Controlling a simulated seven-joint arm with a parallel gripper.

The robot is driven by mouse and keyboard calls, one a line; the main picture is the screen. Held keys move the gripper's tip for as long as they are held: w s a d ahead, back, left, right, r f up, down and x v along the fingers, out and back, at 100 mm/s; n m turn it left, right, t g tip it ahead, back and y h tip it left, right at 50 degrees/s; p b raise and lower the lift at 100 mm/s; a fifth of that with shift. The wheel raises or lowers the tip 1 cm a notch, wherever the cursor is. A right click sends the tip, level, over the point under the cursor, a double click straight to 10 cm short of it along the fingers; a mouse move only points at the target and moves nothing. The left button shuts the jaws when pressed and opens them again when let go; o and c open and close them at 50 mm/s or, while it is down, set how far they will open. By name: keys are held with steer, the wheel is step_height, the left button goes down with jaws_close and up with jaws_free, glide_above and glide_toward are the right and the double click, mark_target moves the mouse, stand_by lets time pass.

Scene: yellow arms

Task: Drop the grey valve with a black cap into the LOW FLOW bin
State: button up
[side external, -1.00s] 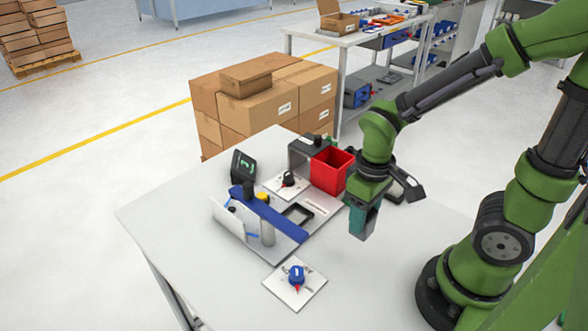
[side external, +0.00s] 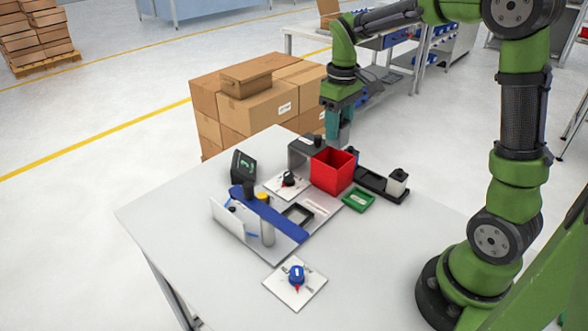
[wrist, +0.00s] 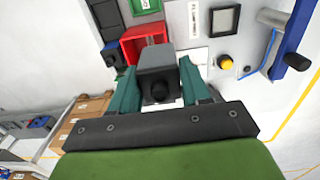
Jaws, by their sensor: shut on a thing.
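My gripper (side external: 339,138) is over the back of the table, just behind the red bin. In the wrist view my gripper (wrist: 159,75) has its teal fingers shut on the grey valve (wrist: 156,60), with its round black cap towards my palm. In the side view the fingers mostly hide the valve. The open red bin (side external: 331,172) stands in front of my gripper; it also shows in the wrist view (wrist: 128,48), partly behind the valve. A low green bin (side external: 358,201) lies in front of the red one. No label reads as LOW FLOW.
A dark grey box (side external: 299,156) with a black knob stands left of the red bin. A blue bar (side external: 285,222) and a dial plate (side external: 312,291) are nearer; the front table is clear.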

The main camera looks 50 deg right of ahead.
steer(key=w+d+r, duration=0.2)
steer(key=w+d, duration=0.1)
steer(key=d, duration=0.2)
steer(key=shift+s+a+f, duration=0.1)
steer(key=shift+f, duration=1.35)
steer(key=shift+s+a+f, duration=0.1)
steer(key=shift+f, duration=1.3)
steer(key=o, duration=1.2)
steer(key=shift+c, duration=0.2)
steer(key=shift+r, duration=0.1)
step_height(320, 180, up, 17)
